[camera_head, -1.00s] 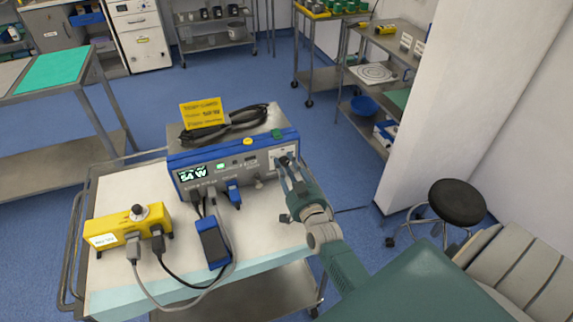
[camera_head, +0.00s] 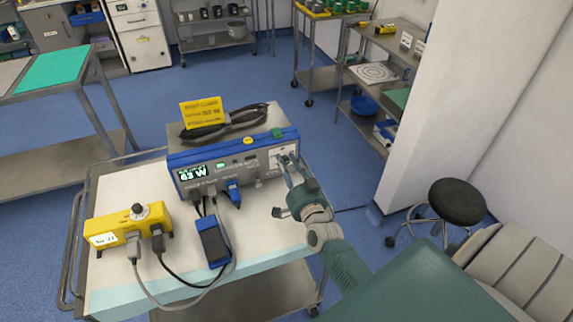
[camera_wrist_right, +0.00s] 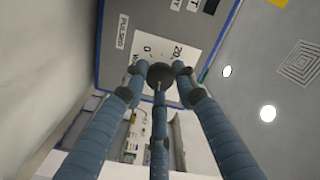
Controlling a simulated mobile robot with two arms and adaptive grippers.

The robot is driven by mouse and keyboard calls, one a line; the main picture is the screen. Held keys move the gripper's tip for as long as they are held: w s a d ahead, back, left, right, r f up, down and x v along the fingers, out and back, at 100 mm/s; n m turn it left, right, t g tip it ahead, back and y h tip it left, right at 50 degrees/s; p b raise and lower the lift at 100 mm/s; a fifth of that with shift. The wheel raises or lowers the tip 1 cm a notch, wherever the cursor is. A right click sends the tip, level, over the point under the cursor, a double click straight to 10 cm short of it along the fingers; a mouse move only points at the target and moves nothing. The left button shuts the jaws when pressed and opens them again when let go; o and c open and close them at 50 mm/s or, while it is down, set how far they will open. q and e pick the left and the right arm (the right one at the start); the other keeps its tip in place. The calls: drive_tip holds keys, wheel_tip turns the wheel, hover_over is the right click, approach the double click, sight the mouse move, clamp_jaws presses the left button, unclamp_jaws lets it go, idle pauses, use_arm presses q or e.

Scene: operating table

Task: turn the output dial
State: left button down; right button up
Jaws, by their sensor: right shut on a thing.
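The output dial (camera_wrist_right: 160,75) is a dark round knob on a pale panel with printed numbers, seen in the wrist view. It belongs to the blue and grey unit (camera_head: 208,160) on the cart, whose lit display (camera_head: 192,173) reads about 63 W. My right gripper (camera_head: 287,161) reaches the right end of the unit's front panel. In the wrist view its blue segmented fingers (camera_wrist_right: 158,88) close around the dial. In the head view the fingers hide the dial. My left gripper is not in view.
A yellow box (camera_head: 128,227) with a knob and plugged cables stands on the cart at left. A blue handheld item (camera_head: 212,243) lies near its front. A yellow card (camera_head: 201,112) and coiled black cable (camera_head: 232,122) are on top of the unit. A black stool (camera_head: 457,202) stands right.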

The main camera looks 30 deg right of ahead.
drive_tip(key=shift+w+d+r, duration=0.1)
drive_tip(key=shift+d+r, duration=0.1)
drive_tip(key=shift+r, duration=0.3)
drive_tip(key=o, duration=1.1)
drive_tip(key=shift+c, duration=0.2)
drive_tip(key=shift+o, duration=0.3)
drive_tip(key=shift+f, duration=0.15)
drive_tip(key=shift+s+f, duration=0.15)
drive_tip(key=shift+s, duration=0.05)
drive_tip(key=v, duration=1.1)
drive_tip(key=shift+s+a, duration=0.2)
drive_tip(key=shift+s, duration=0.2)
